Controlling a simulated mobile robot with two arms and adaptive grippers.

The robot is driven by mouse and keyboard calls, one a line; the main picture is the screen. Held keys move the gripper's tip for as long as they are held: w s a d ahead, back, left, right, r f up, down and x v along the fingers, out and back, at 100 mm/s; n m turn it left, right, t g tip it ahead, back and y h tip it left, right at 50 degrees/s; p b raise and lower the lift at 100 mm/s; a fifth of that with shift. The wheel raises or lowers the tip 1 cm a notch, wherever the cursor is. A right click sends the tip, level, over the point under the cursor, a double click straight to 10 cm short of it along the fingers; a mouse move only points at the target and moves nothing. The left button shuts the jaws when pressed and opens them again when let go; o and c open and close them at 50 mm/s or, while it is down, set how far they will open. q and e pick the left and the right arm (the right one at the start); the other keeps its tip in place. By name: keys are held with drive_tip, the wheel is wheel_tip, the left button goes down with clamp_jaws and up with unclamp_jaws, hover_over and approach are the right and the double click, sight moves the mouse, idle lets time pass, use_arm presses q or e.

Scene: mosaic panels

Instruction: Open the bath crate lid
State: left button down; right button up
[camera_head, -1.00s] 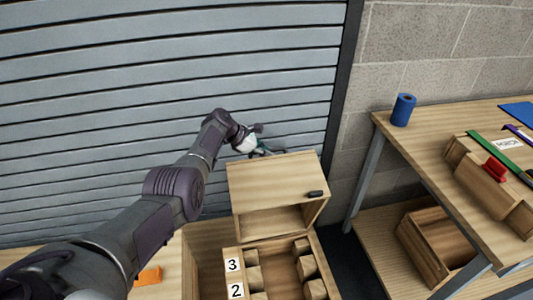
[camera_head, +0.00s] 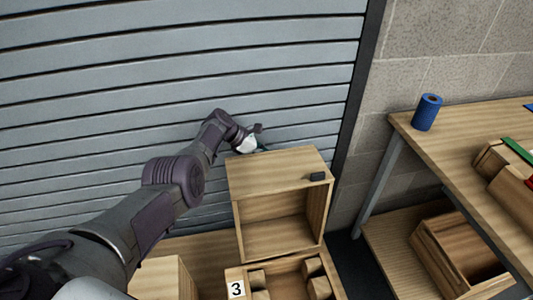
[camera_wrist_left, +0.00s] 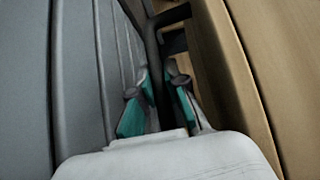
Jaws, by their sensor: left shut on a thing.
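A wooden crate-like box (camera_head: 245,222) stands before the grey shutter, its near side open and its inside seemingly empty. Its top panel (camera_head: 270,172) carries a small black fitting (camera_head: 317,176) near the right edge. No bath label is readable. My left gripper (camera_head: 262,148) is at the far edge of this panel, its fingertips mostly hidden. In the left wrist view, its teal fingers (camera_wrist_left: 160,100) are close around a dark bar-like handle (camera_wrist_left: 152,40), between the shutter and a wooden panel (camera_wrist_left: 222,70). My right gripper is out of view.
A tray with wooden blocks and a label 3 (camera_head: 236,289) lies in front of the box. At right, a bench (camera_head: 450,140) holds a blue roll (camera_head: 427,112). An open wooden crate (camera_head: 428,258) sits on its lower shelf. The shutter (camera_head: 180,70) closely bounds the back.

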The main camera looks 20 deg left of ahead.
use_arm(q)
drive_tip(key=shift+r, duration=0.1)
drive_tip(key=c, duration=1.2)
unclamp_jaws()
drive_tip(key=v, duration=1.2)
drive_tip(key=shift+r, duration=0.1)
